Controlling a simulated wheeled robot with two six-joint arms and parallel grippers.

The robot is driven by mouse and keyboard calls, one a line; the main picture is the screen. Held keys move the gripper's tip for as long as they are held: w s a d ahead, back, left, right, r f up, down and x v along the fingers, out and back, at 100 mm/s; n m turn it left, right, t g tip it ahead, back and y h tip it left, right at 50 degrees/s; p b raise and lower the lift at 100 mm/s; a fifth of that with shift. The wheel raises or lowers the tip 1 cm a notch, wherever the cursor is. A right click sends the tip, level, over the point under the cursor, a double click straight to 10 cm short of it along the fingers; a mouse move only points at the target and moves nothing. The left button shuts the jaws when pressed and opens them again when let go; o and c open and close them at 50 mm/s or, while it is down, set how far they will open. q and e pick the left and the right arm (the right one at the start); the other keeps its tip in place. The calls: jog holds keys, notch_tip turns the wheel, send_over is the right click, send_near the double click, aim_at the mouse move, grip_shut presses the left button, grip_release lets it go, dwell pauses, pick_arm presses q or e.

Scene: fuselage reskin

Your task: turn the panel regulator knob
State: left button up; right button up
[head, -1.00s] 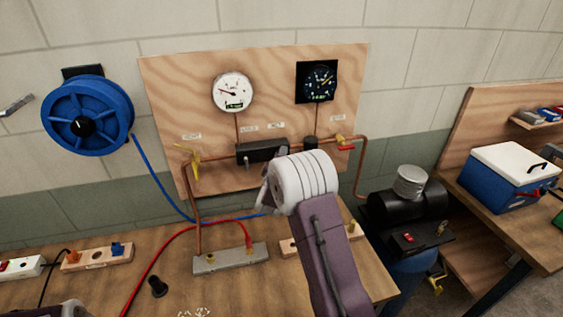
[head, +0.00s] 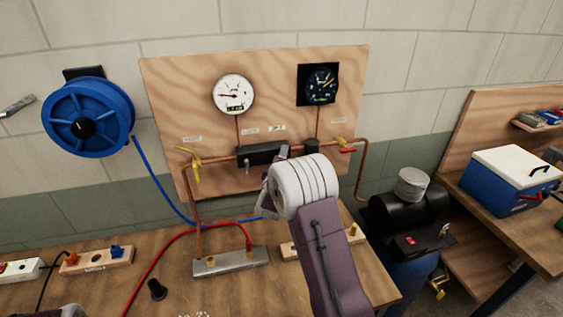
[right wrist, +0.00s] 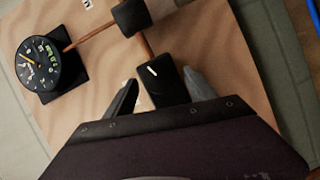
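The wooden wall panel (head: 200,85) carries a black regulator box (head: 257,153) on a copper pipe, between two gauges above. In the right wrist view a black part with a white pointer mark (right wrist: 155,72), which looks like the regulator knob, lies between my fingertips. My right gripper (right wrist: 160,88) is open, a finger on either side of this part; I cannot tell whether they touch it. In the head view my right wrist hides most of the right gripper (head: 266,200). Only a sliver of my left arm shows at the bottom left; its gripper is out of sight.
A white gauge (head: 233,94) and a black gauge (head: 318,84) sit above the pipe. A black cylinder (right wrist: 131,15) is close to the right gripper. A yellow valve (head: 194,163) and a red-handled valve (head: 346,149) flank the box. A grey manifold (head: 231,262) lies on the bench.

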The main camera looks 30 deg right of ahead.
jog(key=b+v, duration=0.6)
jog(key=v, duration=0.3)
